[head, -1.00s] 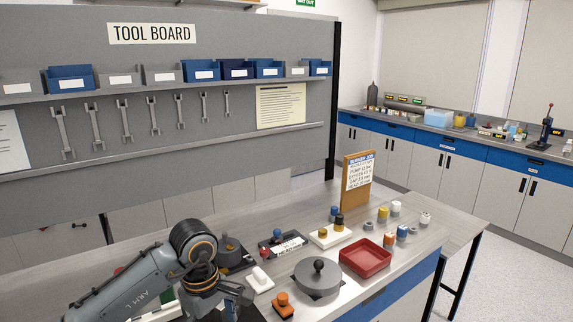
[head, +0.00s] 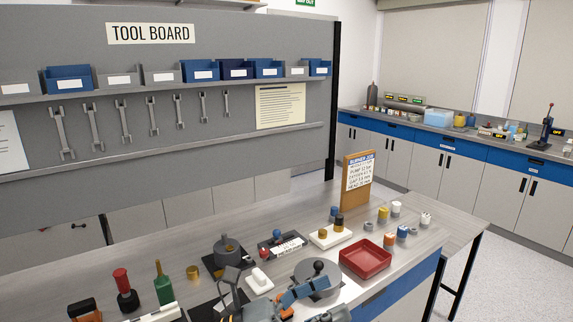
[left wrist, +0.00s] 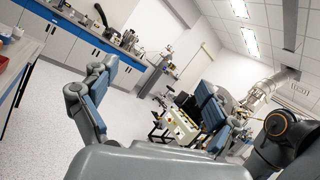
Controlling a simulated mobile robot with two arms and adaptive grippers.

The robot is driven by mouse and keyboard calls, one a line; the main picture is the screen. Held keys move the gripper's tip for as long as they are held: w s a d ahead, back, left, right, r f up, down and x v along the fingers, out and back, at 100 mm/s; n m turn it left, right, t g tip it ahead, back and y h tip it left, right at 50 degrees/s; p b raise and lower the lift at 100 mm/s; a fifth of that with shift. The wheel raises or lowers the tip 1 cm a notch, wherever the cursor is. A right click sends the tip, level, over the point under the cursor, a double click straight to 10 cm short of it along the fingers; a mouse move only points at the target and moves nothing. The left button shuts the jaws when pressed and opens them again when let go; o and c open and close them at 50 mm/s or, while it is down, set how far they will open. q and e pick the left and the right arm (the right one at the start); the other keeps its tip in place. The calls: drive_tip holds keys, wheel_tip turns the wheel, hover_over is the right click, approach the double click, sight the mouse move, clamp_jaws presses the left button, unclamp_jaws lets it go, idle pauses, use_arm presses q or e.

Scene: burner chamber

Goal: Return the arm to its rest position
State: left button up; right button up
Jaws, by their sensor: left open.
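In the left wrist view the open fingers (left wrist: 155,88) stand apart, facing the room and empty. My right gripper is not in view.
A sign board (head: 357,182) stands behind. Bare bench lies at the left back.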

use_arm(q)
drive_tip(key=w+a+n+t+y, duration=0.3)
drive_tip(key=a+n+t+y, duration=0.4)
drive_tip(key=n, duration=0.5)
drive_tip(key=w+a+n+t+y, duration=0.3)
drive_tip(key=a+n+t, duration=0.3)
drive_tip(key=n+t, duration=0.4)
drive_tip(key=s+a+f+n+g+y, duration=0.2)
drive_tip(key=a+f+n+g+y, duration=0.3)
drive_tip(key=f+n, duration=0.45)
drive_tip(key=s+a+f+n+g+y, duration=0.3)
drive_tip(key=a+f+n+y, duration=0.45)
drive_tip(key=f, duration=0.25)
drive_tip(key=s+a+f+n+g+h, duration=0.1)
drive_tip(key=s+f+n+g, duration=0.2)
drive_tip(key=s+f+g, duration=0.5)
drive_tip(key=s+f+n+g+h, duration=0.1)
drive_tip(key=s+f+n+g, duration=0.15)
drive_tip(key=s+f, duration=0.7)
drive_tip(key=s+f+g, duration=0.1)
drive_tip(key=s+f, duration=0.1)
drive_tip(key=f, duration=0.9)
drive_tip(key=s+f, duration=0.2)
drive_tip(key=f, duration=0.9)
drive_tip(key=s+a+f+g, duration=0.1)
drive_tip(key=s+a+f, duration=0.2)
drive_tip(key=s+f, duration=1.4)
drive_tip(key=shift+f+b, duration=0.15)
drive_tip(key=shift+b, duration=0.25)
